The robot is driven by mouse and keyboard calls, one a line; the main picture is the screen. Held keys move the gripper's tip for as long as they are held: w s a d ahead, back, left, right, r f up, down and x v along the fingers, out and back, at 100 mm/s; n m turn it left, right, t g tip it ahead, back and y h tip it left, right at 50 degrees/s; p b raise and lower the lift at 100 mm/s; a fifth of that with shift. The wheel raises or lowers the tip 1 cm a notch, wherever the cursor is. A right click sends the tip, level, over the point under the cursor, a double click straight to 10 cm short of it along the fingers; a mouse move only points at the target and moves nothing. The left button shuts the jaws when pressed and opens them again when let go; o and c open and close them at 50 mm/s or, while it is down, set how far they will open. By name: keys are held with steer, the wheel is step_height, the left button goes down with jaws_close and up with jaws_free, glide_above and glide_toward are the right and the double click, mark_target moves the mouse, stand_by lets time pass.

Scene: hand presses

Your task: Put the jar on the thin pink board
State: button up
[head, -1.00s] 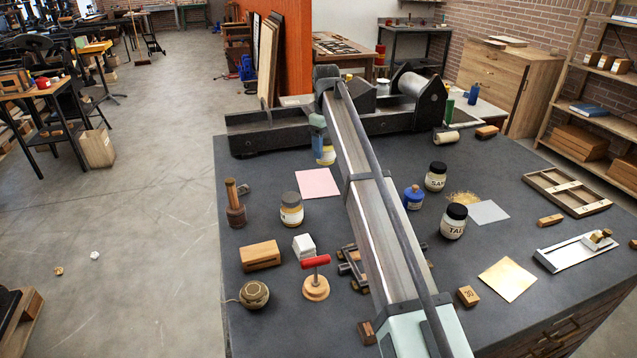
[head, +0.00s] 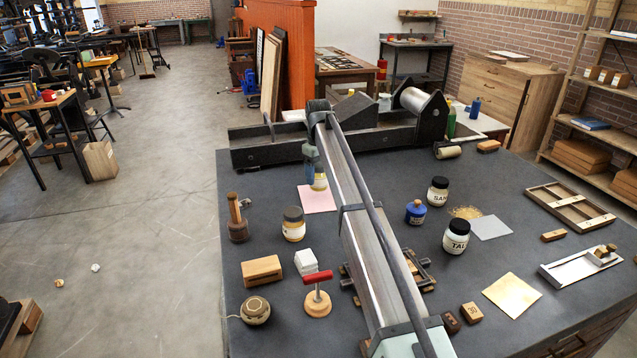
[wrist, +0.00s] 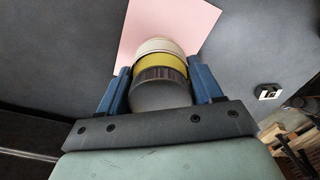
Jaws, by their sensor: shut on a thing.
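A jar with a yellow band (head: 319,179) is held between the jaws of my gripper (head: 312,166). In the wrist view the jar (wrist: 156,62) shows a dark grey lid towards me, with the blue fingers of the gripper (wrist: 162,78) on both sides. The thin pink board (head: 318,202) lies flat on the dark bench. In the head view the jar overlaps the board's back part. In the wrist view the board (wrist: 180,18) shows behind and beyond the jar. I cannot tell whether the jar's base touches it.
A similar jar (head: 293,226) stands left of the board, with a wooden-handled tool (head: 237,220) farther left. A long dark press bed (head: 265,151) runs behind. Right of my arm stand a blue bottle (head: 416,214) and black-lidded jars (head: 456,240).

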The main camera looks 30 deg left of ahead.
mark_target(318, 181)
steer(key=shift+f, duration=1.65)
steer(key=shift+f, duration=0.1)
steer(key=o, duration=1.2)
step_height(318, 181, up, 12)
steer(key=shift+r, duration=0.1)
